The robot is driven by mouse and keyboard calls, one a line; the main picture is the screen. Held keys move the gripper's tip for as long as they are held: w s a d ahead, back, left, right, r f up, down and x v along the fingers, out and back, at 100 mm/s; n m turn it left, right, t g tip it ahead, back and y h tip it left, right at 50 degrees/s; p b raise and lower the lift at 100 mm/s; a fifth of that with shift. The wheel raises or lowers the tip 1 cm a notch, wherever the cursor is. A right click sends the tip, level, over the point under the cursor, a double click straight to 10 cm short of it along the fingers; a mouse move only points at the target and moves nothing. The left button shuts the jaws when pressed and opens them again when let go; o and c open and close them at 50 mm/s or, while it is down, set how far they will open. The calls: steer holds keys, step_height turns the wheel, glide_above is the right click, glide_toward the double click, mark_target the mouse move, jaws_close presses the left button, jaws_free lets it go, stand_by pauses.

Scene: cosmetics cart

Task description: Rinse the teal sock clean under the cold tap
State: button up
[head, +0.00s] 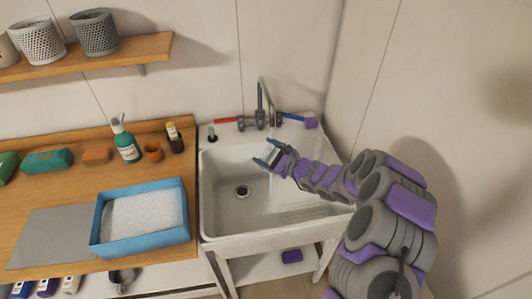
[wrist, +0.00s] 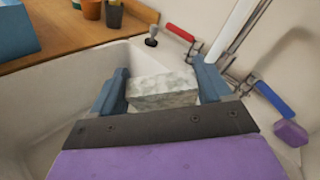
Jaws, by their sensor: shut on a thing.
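My gripper (head: 268,158) is over the back of the white sink (head: 222,172), below and in front of the tap. In the wrist view its blue fingers (wrist: 162,92) are shut on a pale, speckled grey-green block-like thing (wrist: 163,86). It may be the sock under suds; I cannot tell. The tap spout (head: 260,98) rises at the sink's back edge. A blue lever (head: 292,117) is on its right and a red lever (head: 226,121) on its left; both also show in the wrist view, blue (wrist: 274,100) and red (wrist: 181,32). I see no clear water stream.
A blue tub (head: 143,245) of white foam stands on the wooden counter left of the sink. Bottles, a small pot and bars line the counter's back. A purple block (head: 310,123) sits by the blue lever. The sink basin's floor, with its drain (head: 242,191), is clear.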

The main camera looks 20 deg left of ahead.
steer(key=shift+d, duration=0.1)
stand_by(0.3)
steer(key=shift+w+d, duration=0.15)
steer(key=shift+d, duration=0.35)
steer(key=shift+a, duration=0.1)
steer(key=shift+s+a+b, duration=0.2)
steer(key=shift+a+b, duration=0.3)
steer(key=shift+a, duration=0.05)
steer(key=shift+s+d+f+b, duration=0.15)
steer(key=shift+s+d+b, duration=0.05)
steer(key=shift+s+b, duration=0.35)
steer(key=s+d+b, duration=0.1)
steer(key=s+b, duration=0.3)
steer(key=s, duration=0.2)
steer(key=shift+s+d+b, duration=0.3)
